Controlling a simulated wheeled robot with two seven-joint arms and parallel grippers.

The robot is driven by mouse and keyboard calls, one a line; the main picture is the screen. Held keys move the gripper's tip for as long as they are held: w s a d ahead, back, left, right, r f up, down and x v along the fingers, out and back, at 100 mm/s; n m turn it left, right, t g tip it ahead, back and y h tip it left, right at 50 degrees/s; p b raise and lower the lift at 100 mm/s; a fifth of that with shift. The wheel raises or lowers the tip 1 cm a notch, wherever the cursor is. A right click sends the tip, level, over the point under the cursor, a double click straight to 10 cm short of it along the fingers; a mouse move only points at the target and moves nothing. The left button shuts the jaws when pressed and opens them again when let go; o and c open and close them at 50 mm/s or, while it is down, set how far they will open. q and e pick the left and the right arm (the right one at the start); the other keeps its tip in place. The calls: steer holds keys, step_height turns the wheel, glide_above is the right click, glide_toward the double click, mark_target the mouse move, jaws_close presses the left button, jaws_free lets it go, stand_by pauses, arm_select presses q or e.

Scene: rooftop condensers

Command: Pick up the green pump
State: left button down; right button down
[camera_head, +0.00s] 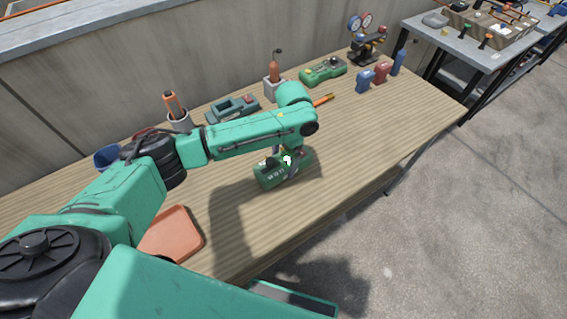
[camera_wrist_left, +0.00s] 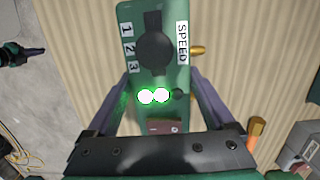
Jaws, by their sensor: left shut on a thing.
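The green pump (camera_head: 268,179) is a green box with a black dial, a "SPEED" label, numbers 1 2 3 and lit white lamps; it is near the middle of the wooden bench. My left gripper (camera_head: 288,167) reaches down over its right part and is shut on it. In the left wrist view the pump (camera_wrist_left: 127,15) lies between the two fingers of my left gripper (camera_wrist_left: 160,92). I cannot tell whether it touches the bench. A dark and green piece at the wrist view's left edge may be my right gripper (camera_wrist_left: 22,54); its jaws are unclear.
On the bench (camera_head: 380,140) stand another green device (camera_head: 323,71), a grey-green device (camera_head: 232,108), an orange tray (camera_head: 176,235), a blue bowl (camera_head: 107,157), a gauge set (camera_head: 367,45) and small bottles (camera_head: 381,72).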

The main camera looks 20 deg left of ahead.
arm_select(q)
step_height(320, 180, up, 11)
step_height(320, 180, up, 8)
steer(key=f+p, duration=0.1)
steer(key=p, duration=0.1)
glide_above(284, 160)
step_height(284, 160, up, 4)
steer(key=p, duration=0.5)
steer(key=shift+s+f, duration=0.1)
steer(key=shift+f, duration=0.1)
